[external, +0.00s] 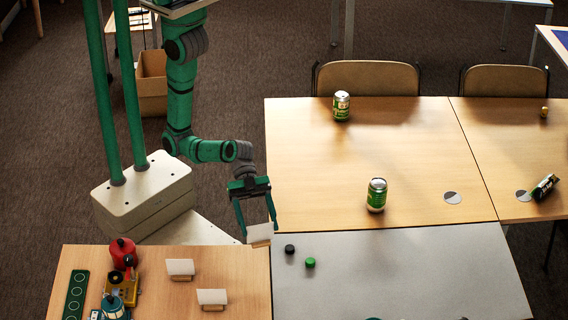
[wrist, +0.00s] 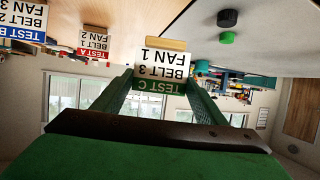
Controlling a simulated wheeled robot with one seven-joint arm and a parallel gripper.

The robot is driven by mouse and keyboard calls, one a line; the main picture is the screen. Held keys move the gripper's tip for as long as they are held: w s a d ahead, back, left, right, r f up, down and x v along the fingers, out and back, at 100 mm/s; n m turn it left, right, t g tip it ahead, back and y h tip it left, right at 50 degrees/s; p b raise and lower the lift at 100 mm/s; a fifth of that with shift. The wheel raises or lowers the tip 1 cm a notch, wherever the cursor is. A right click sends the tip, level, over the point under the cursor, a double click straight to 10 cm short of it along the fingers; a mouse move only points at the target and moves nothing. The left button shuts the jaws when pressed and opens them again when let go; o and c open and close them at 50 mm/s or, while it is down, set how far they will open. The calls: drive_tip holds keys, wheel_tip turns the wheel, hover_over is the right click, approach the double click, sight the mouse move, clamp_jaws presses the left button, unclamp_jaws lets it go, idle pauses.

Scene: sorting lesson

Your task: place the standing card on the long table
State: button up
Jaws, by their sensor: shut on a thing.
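My gripper (external: 257,226) is shut on a white standing card (external: 260,233) with a wooden foot, its two green fingers at the card's sides. In the wrist view the held card (wrist: 163,66) appears upside down, reading TEST C, BELT 3, FAN 1, with a green band. In the external view the card is by the back right corner of the near wooden table (external: 240,275). I cannot tell whether its foot touches anything. The larger wooden tabletop (external: 330,170) and the grey tabletop (external: 400,285) lie to its right.
Green cans (external: 342,106) (external: 377,195) stand on the larger wooden top. Black (external: 290,249) and green (external: 310,263) caps lie on the grey top.

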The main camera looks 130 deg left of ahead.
drive_tip(key=s+d+r+m+g+h, duration=0.2)
drive_tip(key=s+d+m, duration=0.1)
drive_tip(key=d, duration=0.3)
drive_tip(key=shift+w+a+f, duration=0.1)
drive_tip(key=shift+w+f, duration=0.05)
drive_tip(key=shift+f, duration=3.75)
drive_tip(key=shift+f, duration=0.1)
drive_tip(key=o, duration=1)
drive_tip(key=shift+o, duration=0.2)
